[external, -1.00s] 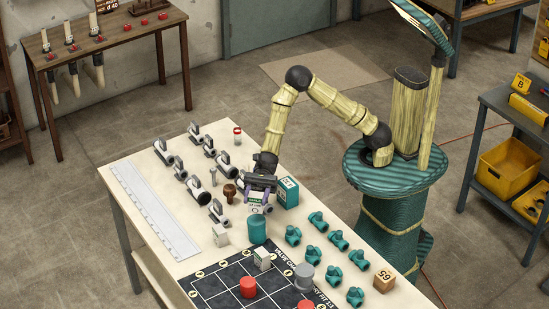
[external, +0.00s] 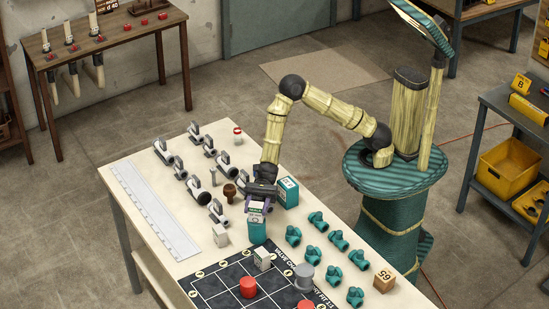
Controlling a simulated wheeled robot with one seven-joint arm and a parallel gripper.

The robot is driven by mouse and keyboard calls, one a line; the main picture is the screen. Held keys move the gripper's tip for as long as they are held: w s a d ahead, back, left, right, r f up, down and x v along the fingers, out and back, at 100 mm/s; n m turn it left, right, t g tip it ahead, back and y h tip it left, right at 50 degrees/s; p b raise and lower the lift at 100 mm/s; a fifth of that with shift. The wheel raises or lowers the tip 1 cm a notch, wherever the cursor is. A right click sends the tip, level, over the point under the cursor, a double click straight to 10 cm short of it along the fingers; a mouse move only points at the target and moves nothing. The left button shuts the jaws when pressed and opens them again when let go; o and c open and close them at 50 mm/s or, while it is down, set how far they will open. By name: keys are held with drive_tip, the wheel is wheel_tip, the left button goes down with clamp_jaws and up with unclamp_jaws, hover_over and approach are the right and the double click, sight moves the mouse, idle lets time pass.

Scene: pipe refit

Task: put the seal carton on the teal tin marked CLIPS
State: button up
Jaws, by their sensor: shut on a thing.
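My gripper (external: 260,203) points down and is shut on a small white carton (external: 258,211) with a green-marked label. The carton is upright, directly over a teal tin (external: 257,234) near the middle of the table. The carton's bottom meets the tin's top in the picture; I cannot tell whether they touch or a small gap remains. The carton and gripper hide the tin's top. No CLIPS lettering is readable on this tin. A teal box (external: 288,191) with a white label stands just behind to the right.
White cartons stand left of the tin (external: 221,236) and on the dark board (external: 227,276). Teal pipe fittings (external: 312,254) lie to the right, grey-black valves (external: 200,192) to the back left. A brown knob (external: 229,192) and a long white ruler (external: 150,210) lie left.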

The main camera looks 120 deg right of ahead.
drive_tip(key=o, duration=1)
drive_tip(key=shift+r+p, duration=0.3)
drive_tip(key=shift+r, duration=0.05)
drive_tip(key=shift+s+d+r, duration=0.1)
drive_tip(key=shift+s+d, duration=0.05)
drive_tip(key=v, duration=1.1)
drive_tip(key=shift+s+d+b, duration=0.15)
drive_tip(key=shift+s+b, duration=0.1)
drive_tip(key=shift+b, duration=0.2)
